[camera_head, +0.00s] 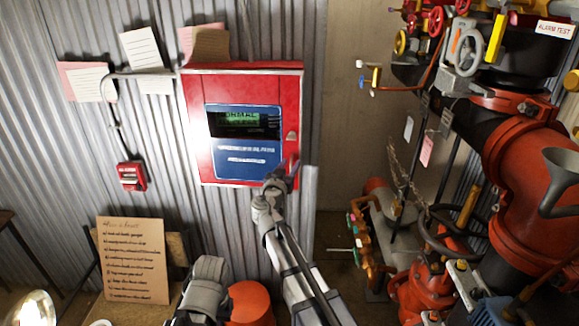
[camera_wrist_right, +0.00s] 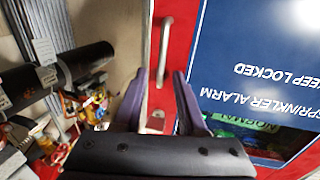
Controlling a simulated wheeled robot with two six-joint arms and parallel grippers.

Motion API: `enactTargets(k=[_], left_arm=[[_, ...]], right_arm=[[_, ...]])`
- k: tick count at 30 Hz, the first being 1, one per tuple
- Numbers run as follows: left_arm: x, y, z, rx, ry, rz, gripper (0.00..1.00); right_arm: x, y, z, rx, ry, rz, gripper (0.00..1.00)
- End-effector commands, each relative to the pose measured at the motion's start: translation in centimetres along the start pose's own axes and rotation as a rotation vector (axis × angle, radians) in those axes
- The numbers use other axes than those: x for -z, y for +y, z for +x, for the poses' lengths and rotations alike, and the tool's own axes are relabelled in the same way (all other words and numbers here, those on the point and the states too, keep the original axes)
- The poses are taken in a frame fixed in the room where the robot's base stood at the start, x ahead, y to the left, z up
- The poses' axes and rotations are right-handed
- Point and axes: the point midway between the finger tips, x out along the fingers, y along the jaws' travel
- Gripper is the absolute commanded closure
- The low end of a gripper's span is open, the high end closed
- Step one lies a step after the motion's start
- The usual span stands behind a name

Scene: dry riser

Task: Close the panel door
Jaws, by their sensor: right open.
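The red alarm panel (camera_head: 196,127) hangs on the corrugated wall in the head view. Its door has a blue face (camera_head: 246,160) and a small lit display reading NORMAL. The door looks flat or nearly flat against the box; a small gap cannot be ruled out. My right gripper (camera_head: 285,172) is at the door's lower right corner. In the wrist view, the open fingers (camera_wrist_right: 168,95) point at the red door edge, with a silver bar handle (camera_wrist_right: 164,52) and a small metal catch (camera_wrist_right: 155,121) seen between them. Contact cannot be told.
Large red pipes (camera_head: 530,180) and valves with handwheels fill the right side. A red call point (camera_head: 131,176) and pinned papers (camera_head: 142,47) are left of the panel. A cardboard notice (camera_head: 133,260) stands below. Bare wall lies right of the panel.

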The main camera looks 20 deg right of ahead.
Motion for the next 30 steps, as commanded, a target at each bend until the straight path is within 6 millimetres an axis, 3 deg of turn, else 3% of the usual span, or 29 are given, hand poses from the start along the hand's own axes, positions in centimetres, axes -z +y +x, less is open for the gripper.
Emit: enactTargets(k=[7, 17, 30], left_arm=[[0.0, 0.0, 0.0, 0.0, 0.0, 0.0, 1.0], [0.0, 0.0, 0.0, 0.0, 0.0, 0.0, 1.0], [0.0, 0.0, 0.0, 0.0, 0.0, 0.0, 1.0]], right_arm=[[0.0, 0.0, 0.0, 0.0, 0.0, 0.0, 0.62], [0.0, -0.01, -0.02, 0.0, 0.0, 0.0, 0.99], [0.0, 0.02, -0.01, -0.001, 0.0, 0.0, 1.0]])
